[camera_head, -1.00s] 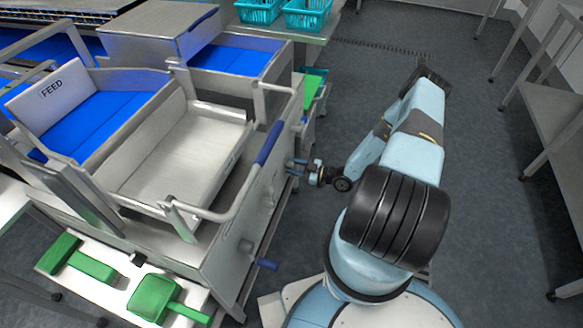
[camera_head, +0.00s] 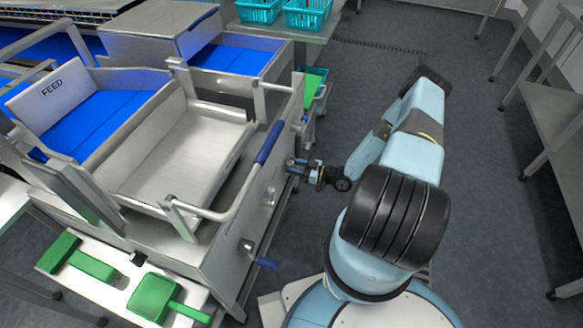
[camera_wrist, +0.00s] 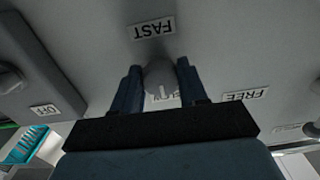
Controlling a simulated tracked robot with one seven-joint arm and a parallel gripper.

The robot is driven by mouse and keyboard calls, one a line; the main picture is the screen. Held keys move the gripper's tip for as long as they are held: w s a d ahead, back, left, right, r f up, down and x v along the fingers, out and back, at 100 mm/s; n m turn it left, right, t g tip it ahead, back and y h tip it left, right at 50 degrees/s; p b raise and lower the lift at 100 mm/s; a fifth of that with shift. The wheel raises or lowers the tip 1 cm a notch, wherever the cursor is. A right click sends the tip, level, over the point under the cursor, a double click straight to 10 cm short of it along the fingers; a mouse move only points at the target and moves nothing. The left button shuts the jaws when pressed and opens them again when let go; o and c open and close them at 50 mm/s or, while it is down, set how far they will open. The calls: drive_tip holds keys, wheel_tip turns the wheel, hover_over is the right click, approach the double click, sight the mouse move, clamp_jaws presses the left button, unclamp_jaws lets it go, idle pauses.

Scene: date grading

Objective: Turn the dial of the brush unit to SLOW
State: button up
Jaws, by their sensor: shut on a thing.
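My gripper (camera_wrist: 160,74) is shut on the round grey dial (camera_wrist: 158,78) of the brush unit, with one dark finger on each side of the knob. The white mark on the dial points down in the wrist view, toward a label (camera_wrist: 174,97) mostly hidden behind the knob and gripper; I cannot read it. An upside-down FAST label (camera_wrist: 152,29) is above the dial, on the side away from the mark. In the head view my gripper (camera_head: 296,165) is at the right side panel of the steel machine; the dial cannot be made out there.
A FREE label (camera_wrist: 246,95) is to the right and an OFF label (camera_wrist: 44,110) by another control at left. In the head view, a blue-gripped rail (camera_head: 268,143) and a blue-handled lever (camera_head: 265,264) stick out nearby. Open floor (camera_head: 370,75) lies behind the arm.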

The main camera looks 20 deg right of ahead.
drive_tip(key=o, duration=1.1)
drive_tip(key=shift+w, duration=0.15)
drive_tip(key=shift+c, duration=0.2)
drive_tip(key=v, duration=1.4)
drive_tip(key=shift+r, duration=0.1)
